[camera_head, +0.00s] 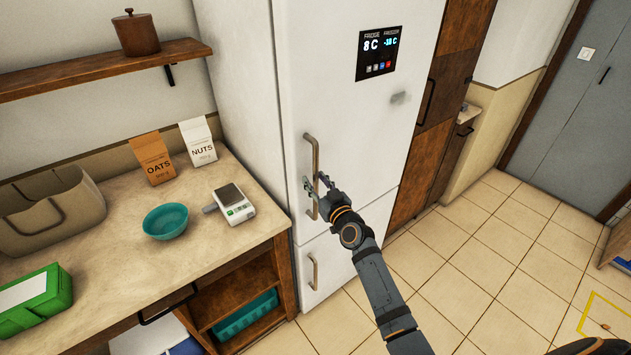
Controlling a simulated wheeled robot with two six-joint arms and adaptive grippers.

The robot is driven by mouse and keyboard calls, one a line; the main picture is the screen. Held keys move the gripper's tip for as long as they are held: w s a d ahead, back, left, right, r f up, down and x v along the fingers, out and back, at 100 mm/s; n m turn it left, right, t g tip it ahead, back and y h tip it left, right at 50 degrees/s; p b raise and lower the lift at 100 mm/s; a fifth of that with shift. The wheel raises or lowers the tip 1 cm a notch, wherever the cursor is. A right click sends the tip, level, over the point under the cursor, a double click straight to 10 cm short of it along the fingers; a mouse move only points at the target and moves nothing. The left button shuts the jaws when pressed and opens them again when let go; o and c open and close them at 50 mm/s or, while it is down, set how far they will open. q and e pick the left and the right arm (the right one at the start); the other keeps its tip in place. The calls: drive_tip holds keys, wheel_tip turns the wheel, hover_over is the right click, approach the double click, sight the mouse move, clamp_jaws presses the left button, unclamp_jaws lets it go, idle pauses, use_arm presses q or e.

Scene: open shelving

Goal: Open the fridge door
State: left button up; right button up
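The white fridge (345,120) stands in the middle with its upper door closed. A vertical metal handle (313,150) is on the left side of that door. My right gripper (315,181) is at the lower part of this handle, with its fingers spread on either side of the bar. The fingers look apart with a gap, though contact with the bar is hard to judge. A lower door or drawer has its own handle (313,271) and is closed. A display panel (379,53) is on the upper door. My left gripper is not in view.
Left of the fridge, a counter (130,230) holds a scale (234,203), a teal bowl (166,220), oats (153,158), nuts (198,141), a basket (50,215) and a green box (35,298). A wooden cabinet (445,100) stands right of the fridge. The tiled floor (490,265) is mostly clear.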

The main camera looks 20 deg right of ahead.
drive_tip(key=shift+w, duration=0.25)
clamp_jaws()
idle(0.3)
